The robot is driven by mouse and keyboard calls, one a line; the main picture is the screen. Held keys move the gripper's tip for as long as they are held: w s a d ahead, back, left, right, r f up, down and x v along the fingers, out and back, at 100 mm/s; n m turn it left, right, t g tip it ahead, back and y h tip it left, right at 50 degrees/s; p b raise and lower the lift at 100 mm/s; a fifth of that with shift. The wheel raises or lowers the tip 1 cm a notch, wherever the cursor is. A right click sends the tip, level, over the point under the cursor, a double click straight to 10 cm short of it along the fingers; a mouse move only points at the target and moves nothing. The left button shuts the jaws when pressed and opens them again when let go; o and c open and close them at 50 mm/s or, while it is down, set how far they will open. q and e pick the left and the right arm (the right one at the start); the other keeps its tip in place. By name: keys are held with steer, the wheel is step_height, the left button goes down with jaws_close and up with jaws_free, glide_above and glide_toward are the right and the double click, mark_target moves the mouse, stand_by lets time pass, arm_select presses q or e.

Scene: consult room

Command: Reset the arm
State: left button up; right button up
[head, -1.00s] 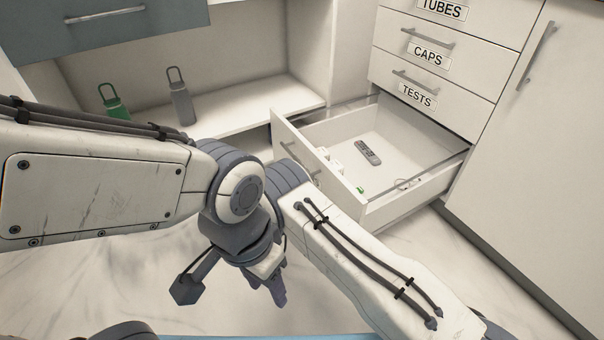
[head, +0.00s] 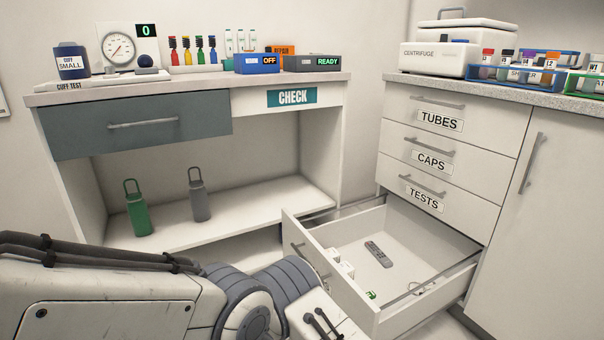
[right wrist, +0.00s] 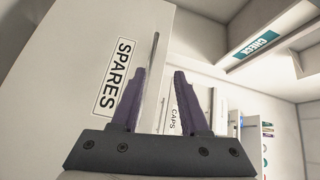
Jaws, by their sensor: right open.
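My right gripper (right wrist: 160,74) shows in the right wrist view with its two dark purple fingers spread and nothing between them. A pale panel labelled SPARES (right wrist: 120,70) stands behind the left finger, and a CAPS label shows farther off between the fingers. In the head view, parts of my arms come in along the bottom edge, with grey joints near the bottom middle. Neither gripper shows in the head view, and the left gripper is in no current frame.
An open drawer (head: 365,318) below TESTS juts out near my arms. It holds a dark remote (head: 378,254) and small items. A green bottle (head: 138,212) and grey bottle (head: 199,200) stand on the low shelf. The centrifuge (head: 440,57) stands on the right counter.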

steer(key=a+r+n+g+y+p, duration=0.2)
steer(key=a+r+n+y, duration=0.3)
steer(key=r, duration=0.3)
steer(key=s+a+r+n+g+y+p, duration=0.35)
steer(key=s+r+n+g, duration=0.35)
steer(key=s+r+n, duration=0.4)
steer(key=s+d+r+n+g+h+p, duration=0.1)
steer(key=s+d+r+n+g, duration=0.15)
steer(key=s+d, duration=0.55)
steer(key=s+d+r+n+g+h+p, duration=0.2)
steer(key=s+d+n+g, duration=0.2)
steer(key=s, duration=0.7)
steer(key=s+d+r+n+g+h+p, duration=0.1)
steer(key=s+d+r+n+g, duration=0.15)
steer(key=s+d, duration=0.55)
step_height(320, 180, up, 37)
steer(key=s+a+p, duration=0.1)
steer(key=a+p, duration=0.1)
steer(key=p, duration=3.5)
steer(key=shift+s+r+p, duration=0.15)
steer(key=shift+s+p, duration=0.2)
